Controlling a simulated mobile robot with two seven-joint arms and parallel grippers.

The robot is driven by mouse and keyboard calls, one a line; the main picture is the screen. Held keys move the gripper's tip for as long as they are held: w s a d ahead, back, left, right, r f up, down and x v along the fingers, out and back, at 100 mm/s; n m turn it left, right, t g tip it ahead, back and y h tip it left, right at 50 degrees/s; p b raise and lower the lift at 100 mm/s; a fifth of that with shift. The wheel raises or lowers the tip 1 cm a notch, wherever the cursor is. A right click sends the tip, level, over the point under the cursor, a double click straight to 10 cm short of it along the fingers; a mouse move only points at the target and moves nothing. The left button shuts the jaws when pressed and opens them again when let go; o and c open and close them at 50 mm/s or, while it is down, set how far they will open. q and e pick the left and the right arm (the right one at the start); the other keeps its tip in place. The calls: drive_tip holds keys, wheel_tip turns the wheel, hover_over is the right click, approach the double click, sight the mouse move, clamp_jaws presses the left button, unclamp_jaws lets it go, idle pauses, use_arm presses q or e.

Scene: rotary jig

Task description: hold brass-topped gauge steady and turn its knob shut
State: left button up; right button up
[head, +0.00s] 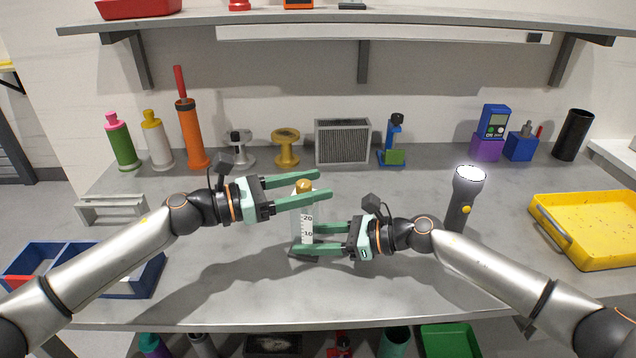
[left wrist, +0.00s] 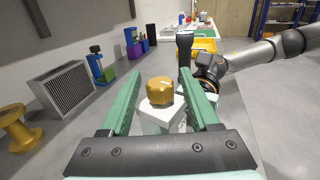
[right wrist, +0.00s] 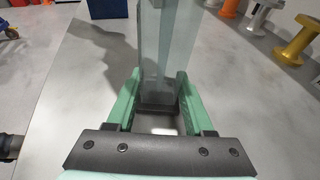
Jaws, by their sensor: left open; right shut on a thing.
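The gauge (head: 306,228) stands upright on the table, a clear block with a white scale marked 20 and 10. Its brass knob (head: 304,186) is on top and shows large in the left wrist view (left wrist: 160,91). My left gripper (head: 324,185) is open, its green fingers on either side of the knob with gaps visible in the left wrist view. My right gripper (head: 300,240) is shut on the lower part of the gauge body, which also shows between its fingers in the right wrist view (right wrist: 165,60). The gauge's base is partly hidden by the right fingers.
A lit flashlight (head: 463,195) stands behind my right forearm. A yellow tray (head: 590,225) is at the right and a blue bin (head: 60,262) at the left. Bottles, spools, a grey filter box (head: 342,142) and blue devices line the back. The front middle table is clear.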

use_arm(q)
drive_tip(key=v, duration=1)
drive_tip(key=shift+a, duration=0.2)
use_arm(e)
drive_tip(key=shift+f, duration=0.1)
use_arm(q)
drive_tip(key=shift+r, duration=0.1)
use_arm(e)
drive_tip(key=o, duration=1.1)
drive_tip(key=shift+c, duration=0.2)
